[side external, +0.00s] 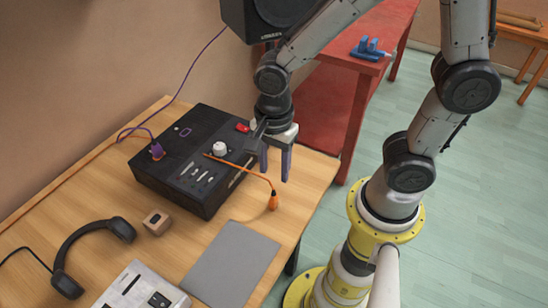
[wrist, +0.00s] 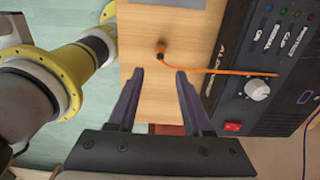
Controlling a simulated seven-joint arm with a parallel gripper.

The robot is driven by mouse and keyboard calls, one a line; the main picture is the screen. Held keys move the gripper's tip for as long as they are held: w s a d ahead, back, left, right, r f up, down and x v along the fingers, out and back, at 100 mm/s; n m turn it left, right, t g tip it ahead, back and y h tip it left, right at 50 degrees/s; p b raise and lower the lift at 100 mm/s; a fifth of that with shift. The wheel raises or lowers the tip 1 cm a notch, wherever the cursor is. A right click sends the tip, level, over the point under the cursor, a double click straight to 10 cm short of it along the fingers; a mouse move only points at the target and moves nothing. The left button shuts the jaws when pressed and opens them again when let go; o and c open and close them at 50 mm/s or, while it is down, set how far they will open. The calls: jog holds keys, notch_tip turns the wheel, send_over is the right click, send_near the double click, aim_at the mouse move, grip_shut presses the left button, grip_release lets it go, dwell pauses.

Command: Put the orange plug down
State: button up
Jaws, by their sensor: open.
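The orange plug (side external: 272,201) rests on the wooden table near its right edge, in front of the black amplifier box (side external: 185,165). Its orange cable (side external: 240,166) runs back over the box. In the wrist view the plug (wrist: 161,48) lies just beyond my fingertips, roughly in line with the gap between them. My gripper (side external: 275,176) points down beside the box's right end, and the wrist view shows its two fingers (wrist: 159,75) apart with nothing between them. The plug is clear of both fingers.
A grey sheet (side external: 232,262) lies in front of the plug. Headphones (side external: 85,245), a small wooden block (side external: 157,222) and a light grey device (side external: 140,288) are at the left front. A purple plug (side external: 157,150) sits on the box. A red bench (side external: 350,90) stands behind.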

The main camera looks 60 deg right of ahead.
jog(key=s+d+r+n+t, duration=0.2)
jog(key=s+d+r+n, duration=0.1)
jog(key=r+n, duration=0.4)
jog(key=s+d+r+n+t, duration=0.3)
jog(key=r+n, duration=0.4)
jog(key=n, duration=0.4)
jog(key=shift+s+d+t, duration=0.3)
jog(key=shift+s+d, duration=0.5)
jog(key=shift+d, duration=0.15)
